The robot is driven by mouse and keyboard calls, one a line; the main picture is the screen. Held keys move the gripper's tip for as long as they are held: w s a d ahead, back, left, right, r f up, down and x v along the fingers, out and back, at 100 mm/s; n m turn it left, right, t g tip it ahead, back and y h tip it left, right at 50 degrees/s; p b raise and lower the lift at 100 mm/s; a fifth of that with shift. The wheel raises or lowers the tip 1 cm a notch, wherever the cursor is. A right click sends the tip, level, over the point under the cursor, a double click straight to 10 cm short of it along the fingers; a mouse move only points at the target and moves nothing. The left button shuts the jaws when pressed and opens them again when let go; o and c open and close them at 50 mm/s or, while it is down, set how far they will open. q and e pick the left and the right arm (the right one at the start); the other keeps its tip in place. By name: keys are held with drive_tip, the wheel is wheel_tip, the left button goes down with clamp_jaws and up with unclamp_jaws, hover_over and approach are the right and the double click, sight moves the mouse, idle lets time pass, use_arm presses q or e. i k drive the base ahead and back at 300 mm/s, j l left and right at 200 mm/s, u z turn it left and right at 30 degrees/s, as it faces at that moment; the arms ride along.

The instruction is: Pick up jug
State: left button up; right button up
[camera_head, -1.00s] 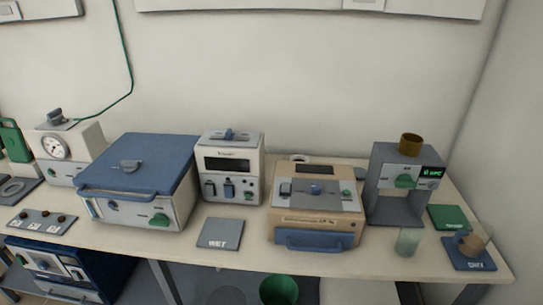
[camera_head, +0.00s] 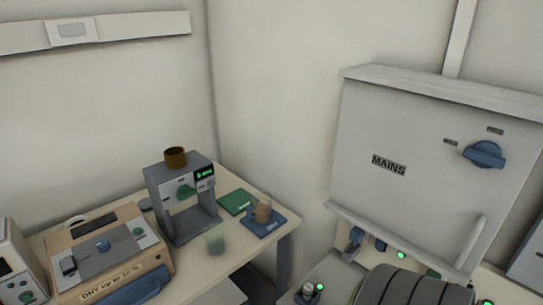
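A clear vessel with something brown in it (camera_head: 262,211) stands on a blue mat (camera_head: 258,229) at the right end of the table. It looks most like the jug, but its handle is hard to make out. A brown cup (camera_head: 175,157) sits on top of that machine. Neither of my grippers shows in this view.
A green mat (camera_head: 236,201) lies between the grey machine and the blue mat. A beige furnace (camera_head: 92,246) stands to the left. A grey MAINS box (camera_head: 420,150) with a blue knob (camera_head: 485,154) hangs on the right wall. A dark ridged object (camera_head: 415,288) is at the bottom right.

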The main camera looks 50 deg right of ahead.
sight(260, 207)
drive_tip(key=z, duration=1.6)
drive_tip(key=i+j+u, duration=0.55)
drive_tip(key=k+j+u, duration=0.1)
drive_tip(key=j, duration=0.25)
drive_tip(key=i+l+z, duration=0.1)
drive_tip(key=i, duration=0.2)
drive_tip(key=k, duration=0.1)
